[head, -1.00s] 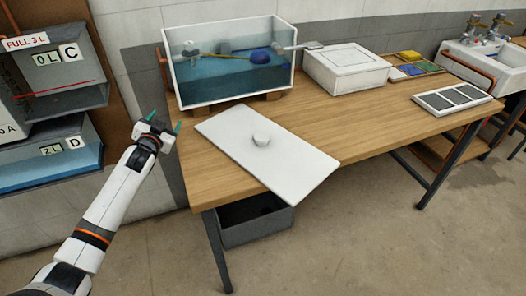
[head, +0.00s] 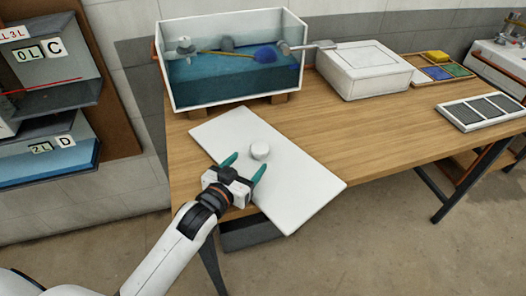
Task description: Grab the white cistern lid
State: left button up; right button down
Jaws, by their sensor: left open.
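The white cistern lid (head: 300,190) is a flat rectangular panel with a round white knob (head: 259,150) on top. It lies flat on the wooden table, with its near right corner reaching past the table's front edge. My left gripper (head: 243,168) is open, with its two teal fingertips over the lid just short of the knob. The knob is ahead of the fingertips and nothing is between them that I can make out. I cannot tell how high the fingers are above the lid. My right gripper is not in view.
A clear-fronted water tank (head: 230,65) stands behind the lid on the table (head: 370,135). A white box (head: 364,68), a tray of coloured pieces (head: 440,70) and a white framed grille (head: 484,110) are to the right. A wall panel (head: 50,60) is at left.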

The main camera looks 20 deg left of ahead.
aim_at(263, 143)
pick_arm(q)
jog(key=x, duration=0.4)
jog(key=shift+w, duration=0.15)
jog(key=x, duration=0.5)
jog(key=shift+w+f, duration=0.1)
jog(key=shift+w, duration=0.3)
jog(key=c, duration=1.4)
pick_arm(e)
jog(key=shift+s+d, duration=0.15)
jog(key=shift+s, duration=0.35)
pick_arm(q)
jog(key=shift+r, duration=0.2)
